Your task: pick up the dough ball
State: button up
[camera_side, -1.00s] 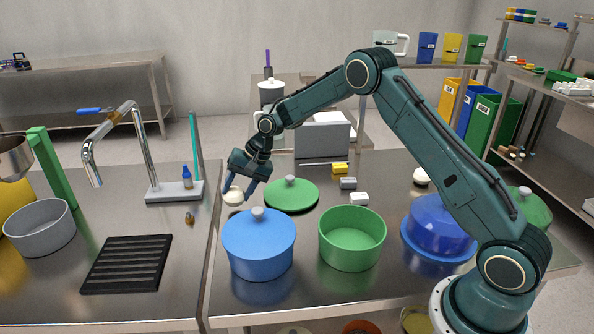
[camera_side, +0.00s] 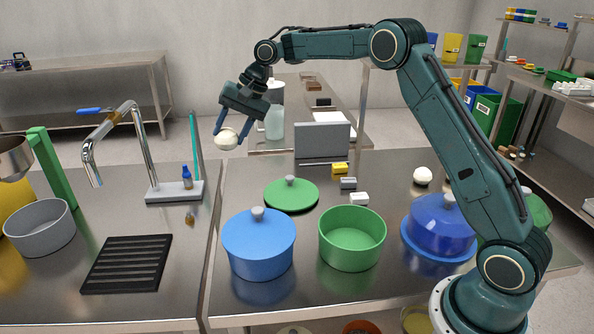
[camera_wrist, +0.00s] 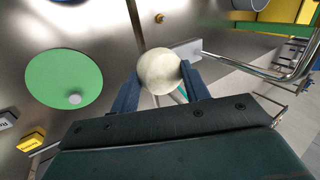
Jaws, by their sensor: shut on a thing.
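A cream-white dough ball (camera_side: 226,139) hangs in the air above the back left of the right-hand steel table. My gripper (camera_side: 229,136) is shut on it, with one blue finger on each side. In the wrist view the dough ball (camera_wrist: 160,71) sits between the two fingertips of my gripper (camera_wrist: 160,80), and the table lies well below. A second, similar white ball (camera_side: 422,176) rests on the table at the right, near the dark blue lidded pot.
A green lid (camera_side: 291,195), blue pot (camera_side: 259,246), open green pot (camera_side: 352,238) and dark blue pot (camera_side: 440,227) stand on the table. A grey box (camera_side: 322,138) stands at the back. A tap (camera_side: 139,150) rises at the left. Table is clear left of the lid.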

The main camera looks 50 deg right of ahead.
jog(key=shift+r, duration=0.35)
dwell(0.4)
